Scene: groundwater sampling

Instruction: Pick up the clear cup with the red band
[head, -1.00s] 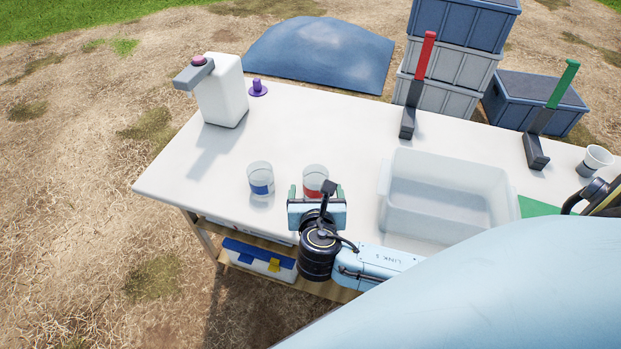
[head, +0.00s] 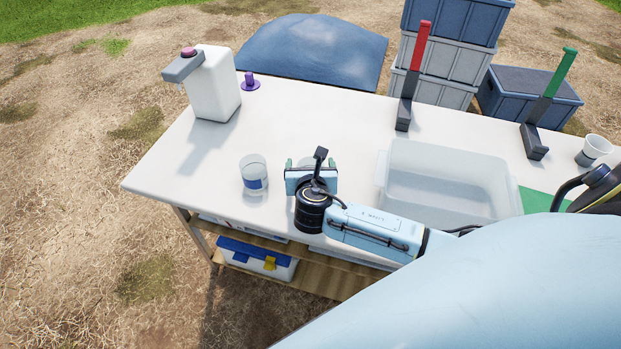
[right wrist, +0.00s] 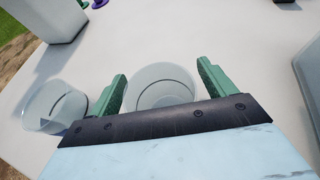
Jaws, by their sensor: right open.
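The clear cup with the red band is almost wholly hidden behind my right gripper (head: 311,167) in the head view, and its red band does not show. In the right wrist view a clear round cup (right wrist: 160,84) stands upright between the two green fingers of my right gripper (right wrist: 162,78). The fingers are open, one on each side of it, with a gap showing on the right; I cannot tell if the left finger touches. A second clear cup with a blue band (head: 254,175) stands to the left, also seen in the right wrist view (right wrist: 52,106). My left gripper is not in view.
A clear bin (head: 450,205) stands on the white table (head: 300,112) to the right. A white jug (head: 214,90) and a small purple piece (head: 250,83) are at the back left. Red-handled (head: 421,50) and green-handled (head: 560,75) tools stand at the back.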

